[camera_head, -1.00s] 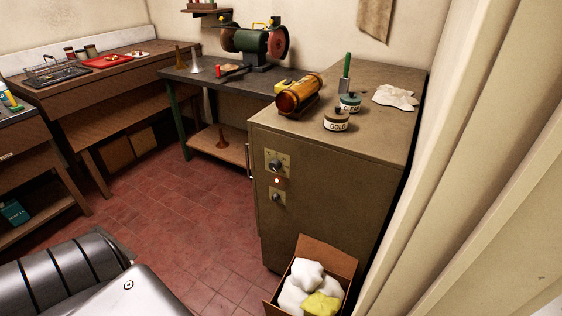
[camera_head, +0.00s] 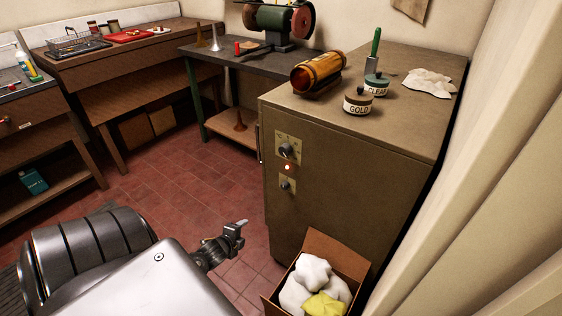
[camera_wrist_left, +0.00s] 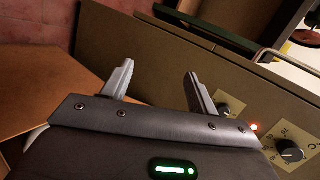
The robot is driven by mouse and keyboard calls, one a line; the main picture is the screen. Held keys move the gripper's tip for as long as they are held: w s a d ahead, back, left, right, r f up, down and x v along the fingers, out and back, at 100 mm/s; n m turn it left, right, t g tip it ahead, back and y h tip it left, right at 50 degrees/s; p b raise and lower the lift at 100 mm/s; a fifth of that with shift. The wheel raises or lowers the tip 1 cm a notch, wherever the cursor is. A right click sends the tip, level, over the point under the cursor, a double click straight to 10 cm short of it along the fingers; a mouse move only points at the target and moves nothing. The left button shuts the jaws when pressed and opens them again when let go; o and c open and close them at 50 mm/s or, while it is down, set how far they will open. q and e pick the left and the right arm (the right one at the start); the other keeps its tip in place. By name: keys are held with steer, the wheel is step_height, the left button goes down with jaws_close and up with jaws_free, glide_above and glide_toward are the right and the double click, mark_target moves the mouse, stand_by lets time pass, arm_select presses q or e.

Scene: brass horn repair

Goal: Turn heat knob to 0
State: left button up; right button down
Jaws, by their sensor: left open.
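The oven-like cabinet (camera_head: 350,165) has two black knobs on its front. The upper knob (camera_head: 286,150) sits on a marked dial plate, and a lower knob (camera_head: 284,185) is on a smaller plate. I cannot read which one is labelled heat. In the left wrist view, the larger marked knob (camera_wrist_left: 290,151) is at the lower right. My left gripper (camera_head: 240,227) is left of the cabinet front, below both knobs and apart from them. In the wrist view its two fingers (camera_wrist_left: 158,88) are spread with nothing between them. My right gripper is out of view.
A small lit indicator (camera_head: 287,167) glows between the knobs. An open cardboard box (camera_head: 337,252) of white and yellow cloths stands by the cabinet's base. Jars (camera_head: 358,101) and an amber cylinder (camera_head: 317,74) sit on top. The red tile floor (camera_head: 160,180) left of the cabinet is open.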

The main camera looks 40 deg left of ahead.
arm_select(q)
steer(key=w+r+m+t+b, duration=0.2)
steer(key=w+r+m+t, duration=0.3)
steer(key=r, duration=0.9)
steer(key=m+t+h+b, duration=0.1)
steer(key=m+t+h, duration=0.1)
steer(key=m, duration=0.3)
glide_toward(282, 151)
steer(key=w, duration=0.9)
steer(key=shift+w+a+f+p, duration=0.15)
steer(key=shift+a+p, duration=0.15)
steer(key=shift+a, duration=0.05)
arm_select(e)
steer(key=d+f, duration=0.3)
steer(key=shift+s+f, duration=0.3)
arm_select(q)
steer(key=c, duration=0.9)
steer(key=shift+c, duration=0.4)
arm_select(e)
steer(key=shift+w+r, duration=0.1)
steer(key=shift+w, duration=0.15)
